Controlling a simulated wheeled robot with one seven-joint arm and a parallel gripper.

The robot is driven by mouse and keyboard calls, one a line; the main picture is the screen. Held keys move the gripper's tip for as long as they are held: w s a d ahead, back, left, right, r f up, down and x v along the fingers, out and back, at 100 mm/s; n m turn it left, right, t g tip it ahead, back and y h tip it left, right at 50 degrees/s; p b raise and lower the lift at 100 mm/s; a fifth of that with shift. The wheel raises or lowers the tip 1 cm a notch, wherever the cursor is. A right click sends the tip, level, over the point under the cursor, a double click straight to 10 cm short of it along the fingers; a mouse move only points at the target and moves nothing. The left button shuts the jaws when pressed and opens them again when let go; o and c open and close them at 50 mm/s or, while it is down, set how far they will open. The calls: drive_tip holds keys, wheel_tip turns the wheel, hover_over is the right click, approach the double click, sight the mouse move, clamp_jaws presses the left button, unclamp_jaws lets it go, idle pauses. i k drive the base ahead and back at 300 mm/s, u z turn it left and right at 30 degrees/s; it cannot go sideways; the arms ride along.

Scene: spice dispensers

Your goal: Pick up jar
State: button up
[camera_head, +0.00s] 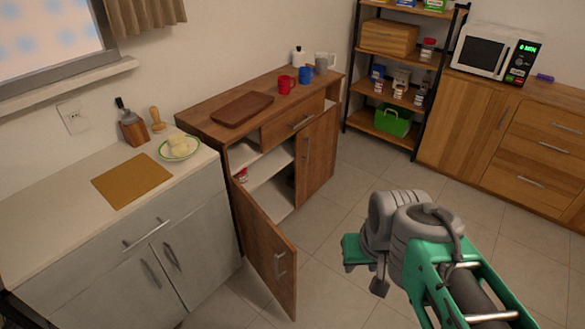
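A small jar with red on it (241,175) stands inside the brown wooden cabinet (216,139), on a shelf near the left side of the opening. It is small in the picture, and its label cannot be read. The cabinet's left door (268,250) is swung open toward the front. My gripper (364,270) is over the floor, to the right of the open door and apart from it and the jar. I see nothing held in it, but its fingers are too unclear to tell open from shut.
Two mugs, red (285,85) and blue (306,75), and a brown tray (242,109) are on the cabinet top. More small jars (398,90) stand on the back rack, above a green basket (393,121). The floor (350,175) between cabinet and rack is clear.

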sight(243, 177)
drive_tip(key=z, duration=0.55)
drive_tip(key=i, duration=3.45)
drive_tip(key=u, duration=5)
drive_tip(key=i, duration=0.5)
drive_tip(key=z, duration=0.1)
